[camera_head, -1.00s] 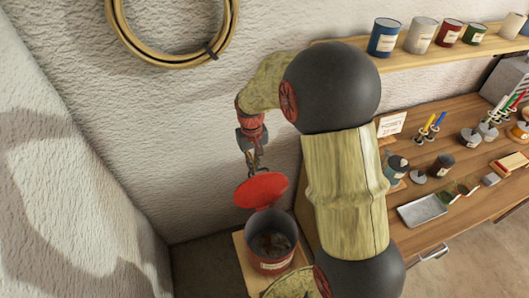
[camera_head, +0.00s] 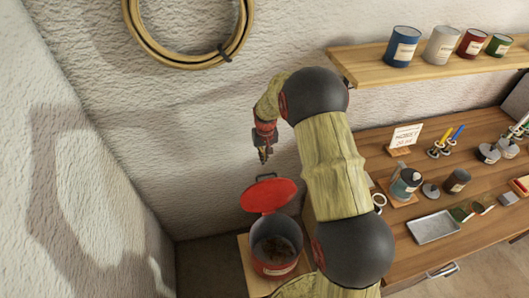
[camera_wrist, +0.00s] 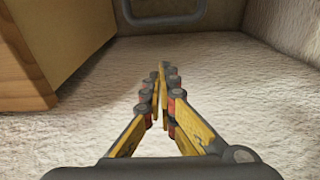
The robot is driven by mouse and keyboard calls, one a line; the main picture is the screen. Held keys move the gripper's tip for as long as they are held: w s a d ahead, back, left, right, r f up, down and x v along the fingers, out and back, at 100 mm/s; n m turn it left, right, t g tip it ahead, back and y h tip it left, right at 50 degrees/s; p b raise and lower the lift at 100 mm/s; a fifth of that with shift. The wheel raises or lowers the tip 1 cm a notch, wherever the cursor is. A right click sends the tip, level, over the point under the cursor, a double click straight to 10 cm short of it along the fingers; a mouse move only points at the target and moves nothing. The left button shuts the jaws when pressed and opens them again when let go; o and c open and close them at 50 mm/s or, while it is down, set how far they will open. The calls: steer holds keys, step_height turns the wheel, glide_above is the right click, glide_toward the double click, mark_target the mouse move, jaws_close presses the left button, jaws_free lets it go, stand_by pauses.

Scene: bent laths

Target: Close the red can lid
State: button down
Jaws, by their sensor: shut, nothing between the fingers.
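The red can (camera_head: 276,262) stands on a wooden board at the bottom of the head view, with dark contents showing inside. Its red lid (camera_head: 268,195) stands open, tilted up at the can's far rim, with a dark handle loop (camera_head: 266,177) at its top edge. My gripper (camera_head: 264,158) is above and behind the lid, close to the wall, pointing down and apart from the lid. In the wrist view the gripper's fingers (camera_wrist: 163,72) are together with nothing between them. A grey handle loop (camera_wrist: 165,14) shows at the top of that view, beyond the fingertips.
A wooden workbench (camera_head: 470,207) on the right holds cans, brushes and a metal tray (camera_head: 433,227). A shelf (camera_head: 440,62) with several cans is on the wall above. A coiled ring (camera_head: 133,30) hangs at upper left. The textured wall (camera_head: 185,130) is close behind my gripper.

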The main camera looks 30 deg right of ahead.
steer(key=shift+s+a+f, duration=0.15)
steer(key=shift+s, duration=0.45)
steer(key=shift+s+a+f, duration=0.1)
steer(key=shift+s+f, duration=0.05)
steer(key=shift+s, duration=0.45)
steer(key=shift+s+a+f, duration=0.15)
steer(key=shift+s, duration=0.45)
steer(key=shift+s, duration=0.1)
